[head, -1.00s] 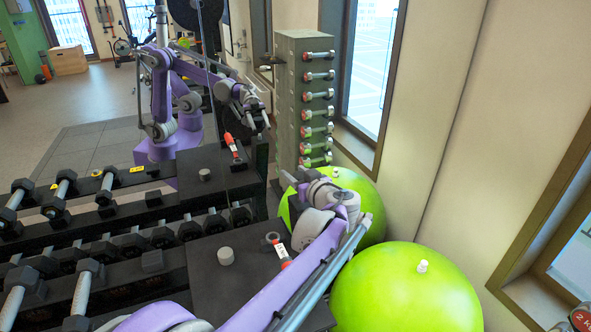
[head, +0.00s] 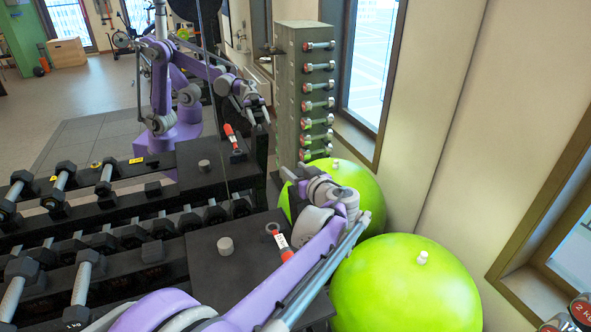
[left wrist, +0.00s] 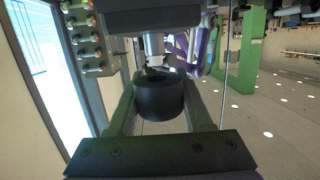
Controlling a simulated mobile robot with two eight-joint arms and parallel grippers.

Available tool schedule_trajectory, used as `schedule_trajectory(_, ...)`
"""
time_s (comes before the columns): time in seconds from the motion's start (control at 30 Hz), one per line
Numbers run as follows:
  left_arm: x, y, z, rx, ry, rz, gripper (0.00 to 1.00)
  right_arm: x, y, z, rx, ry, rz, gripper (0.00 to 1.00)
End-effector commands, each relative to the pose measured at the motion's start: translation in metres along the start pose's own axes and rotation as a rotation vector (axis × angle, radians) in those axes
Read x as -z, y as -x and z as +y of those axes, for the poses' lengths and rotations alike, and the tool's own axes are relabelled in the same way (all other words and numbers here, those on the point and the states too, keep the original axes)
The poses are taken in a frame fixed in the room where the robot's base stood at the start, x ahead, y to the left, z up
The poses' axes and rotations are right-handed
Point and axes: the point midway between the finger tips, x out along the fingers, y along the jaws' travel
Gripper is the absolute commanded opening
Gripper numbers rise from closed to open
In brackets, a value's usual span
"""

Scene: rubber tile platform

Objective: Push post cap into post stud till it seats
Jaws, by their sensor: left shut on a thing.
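My left gripper (left wrist: 158,92) is shut on the post cap (left wrist: 160,98), a short dark cylinder between the two fingers in the left wrist view. In the head view my left arm (head: 300,255) reaches up to the right. My right gripper is not in view.
A grey cylinder (head: 225,246) and a red-and-white item (head: 281,241) are on a black platform (head: 215,290). Two green balls (head: 405,290) are close to the arm's right. Dumbbells (head: 84,275) fill the left. A purple robot behind looks like my reflection.

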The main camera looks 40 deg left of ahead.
Motion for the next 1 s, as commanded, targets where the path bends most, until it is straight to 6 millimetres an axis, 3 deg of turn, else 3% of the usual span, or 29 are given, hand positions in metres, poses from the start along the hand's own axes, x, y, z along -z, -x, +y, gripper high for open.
schedule_trajectory(1.0, -0.0061, -0.0013, 0.0001, 0.000, 0.000, 0.000, 0.00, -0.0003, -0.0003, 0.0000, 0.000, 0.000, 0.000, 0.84)
